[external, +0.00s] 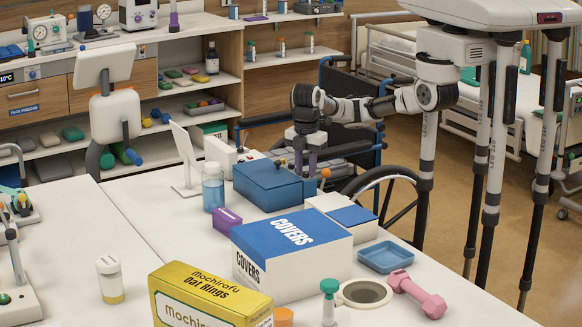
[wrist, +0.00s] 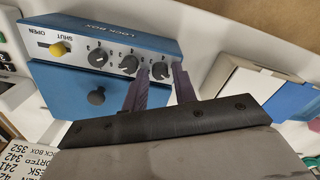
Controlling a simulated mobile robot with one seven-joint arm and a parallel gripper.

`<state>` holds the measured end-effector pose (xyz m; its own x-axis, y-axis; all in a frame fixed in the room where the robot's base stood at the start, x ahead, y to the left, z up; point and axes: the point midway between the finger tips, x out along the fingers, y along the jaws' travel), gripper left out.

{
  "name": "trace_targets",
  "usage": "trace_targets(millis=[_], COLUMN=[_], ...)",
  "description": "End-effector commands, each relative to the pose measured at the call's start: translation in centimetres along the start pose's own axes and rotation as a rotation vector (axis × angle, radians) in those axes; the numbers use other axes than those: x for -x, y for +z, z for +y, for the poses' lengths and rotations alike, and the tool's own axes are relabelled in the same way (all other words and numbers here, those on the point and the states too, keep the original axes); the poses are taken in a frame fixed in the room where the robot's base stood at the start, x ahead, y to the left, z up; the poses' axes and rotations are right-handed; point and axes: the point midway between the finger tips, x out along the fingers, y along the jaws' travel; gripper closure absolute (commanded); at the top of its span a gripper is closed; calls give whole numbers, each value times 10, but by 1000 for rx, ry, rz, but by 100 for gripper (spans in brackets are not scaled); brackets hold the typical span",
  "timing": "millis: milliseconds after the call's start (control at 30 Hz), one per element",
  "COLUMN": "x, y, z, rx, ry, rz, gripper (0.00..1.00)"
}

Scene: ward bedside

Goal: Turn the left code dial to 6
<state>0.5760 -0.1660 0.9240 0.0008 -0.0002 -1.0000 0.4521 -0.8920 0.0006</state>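The blue lock box (external: 272,186) stands on the white table; its dial side is hidden in the external view. In the wrist view the lock box (wrist: 130,32) appears upside down. It shows three dark dials in a row, a yellow knob beside the words OPEN and SHUT, and a dark round knob on the blue part below. The left code dial (wrist: 161,71) is rightmost in this upside-down picture. My gripper (wrist: 161,68) has its two purple fingertips on either side of this dial, with small gaps showing. In the external view my gripper (external: 305,165) points down behind the box. The dial numbers are too small to read.
A wheelchair (external: 375,190) stands behind the table.

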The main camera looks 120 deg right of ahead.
Motion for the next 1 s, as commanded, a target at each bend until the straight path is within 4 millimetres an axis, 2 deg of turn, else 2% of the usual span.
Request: trace_targets(millis=[33,1000], x=[-5,-4], y=[0,-1], z=[0,0], rx=[58,1250], ry=[2,2], rz=[-1,1], gripper=[72,72])
